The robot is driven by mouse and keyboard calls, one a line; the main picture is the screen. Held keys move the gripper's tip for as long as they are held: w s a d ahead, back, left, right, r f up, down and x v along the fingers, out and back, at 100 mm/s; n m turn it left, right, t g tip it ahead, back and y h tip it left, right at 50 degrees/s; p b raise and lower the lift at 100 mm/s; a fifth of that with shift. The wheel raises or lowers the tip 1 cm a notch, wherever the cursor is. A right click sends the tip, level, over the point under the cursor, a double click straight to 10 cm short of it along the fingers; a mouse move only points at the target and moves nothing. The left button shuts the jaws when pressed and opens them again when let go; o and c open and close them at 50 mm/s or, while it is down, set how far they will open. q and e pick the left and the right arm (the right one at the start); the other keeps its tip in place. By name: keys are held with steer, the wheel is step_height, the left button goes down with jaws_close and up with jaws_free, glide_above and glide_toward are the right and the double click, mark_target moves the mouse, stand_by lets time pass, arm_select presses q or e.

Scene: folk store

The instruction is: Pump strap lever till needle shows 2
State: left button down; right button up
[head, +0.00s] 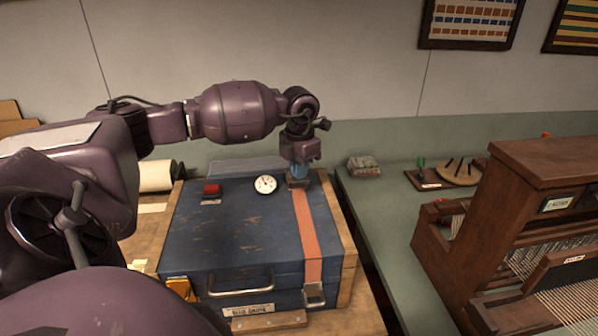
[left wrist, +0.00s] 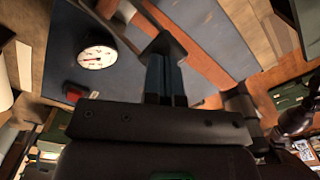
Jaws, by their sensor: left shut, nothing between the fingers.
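A blue case (head: 235,230) lies closed, with an orange strap (head: 308,235) running over its right side. A round white gauge (head: 265,184) sits on the lid; it also shows in the left wrist view (left wrist: 97,58), but its needle reading is too small to tell. A dark metal piece, seemingly the strap lever (head: 298,183), is at the strap's far end; in the left wrist view (left wrist: 163,42) it is just beyond my fingertips. My left gripper (head: 299,176) points down at it, shut and empty; whether they touch is unclear. My right gripper is out of view.
A red block (head: 212,189) sits on the lid left of the gauge. The case has a front handle (head: 240,289) and a strap buckle (head: 314,296). A wooden loom (head: 530,215) stands on the green counter (head: 385,215) to the right.

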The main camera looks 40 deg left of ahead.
arm_select(q)
steer(key=shift+r+p, duration=1.45)
steer(key=shift+r, duration=1.7)
